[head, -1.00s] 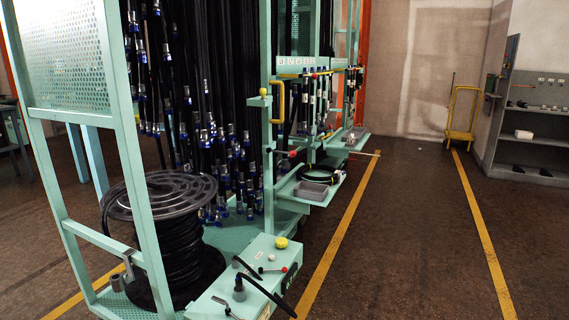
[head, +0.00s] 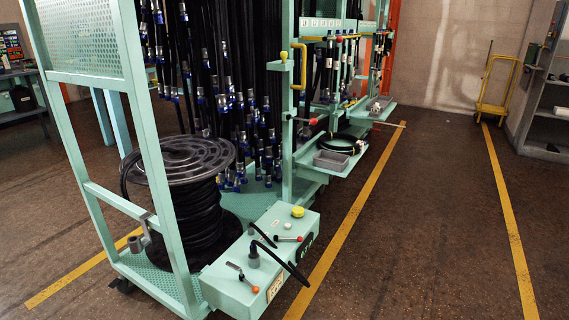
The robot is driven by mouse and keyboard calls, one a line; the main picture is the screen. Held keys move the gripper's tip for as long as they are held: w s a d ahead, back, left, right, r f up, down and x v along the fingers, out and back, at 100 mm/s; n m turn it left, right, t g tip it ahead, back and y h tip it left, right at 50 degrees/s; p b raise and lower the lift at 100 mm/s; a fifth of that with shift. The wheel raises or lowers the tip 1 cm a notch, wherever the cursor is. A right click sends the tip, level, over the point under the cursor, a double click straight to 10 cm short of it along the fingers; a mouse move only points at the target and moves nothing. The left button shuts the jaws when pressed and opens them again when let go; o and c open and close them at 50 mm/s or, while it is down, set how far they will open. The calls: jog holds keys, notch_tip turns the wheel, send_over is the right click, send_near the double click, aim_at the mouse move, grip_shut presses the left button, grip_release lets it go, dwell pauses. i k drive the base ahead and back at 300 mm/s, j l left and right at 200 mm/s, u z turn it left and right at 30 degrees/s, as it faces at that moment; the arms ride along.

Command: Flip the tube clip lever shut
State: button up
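A pale green box (head: 226,287) sticks out at the lower front of the hose rack. A bent black tube (head: 285,265) rises from a grey fitting (head: 253,258) on the box. Another red-knobbed lever (head: 305,120) sits on the rack's post. I cannot tell which of these levers is the tube clip's, nor whether it is open or shut. My gripper is not in view.
A spool of black hose (head: 190,160) stands inside the green frame (head: 152,160), left of the box. Hoses hang behind it. A grey tray (head: 331,160) sits on a side shelf. Open floor (head: 430,210) lies to the right, with a yellow trolley (head: 497,85) at the back.

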aim_at(255, 289)
jog(key=i+j+u, duration=0.35)
jog(key=i+j, duration=0.4)
jog(key=i, duration=0.15)
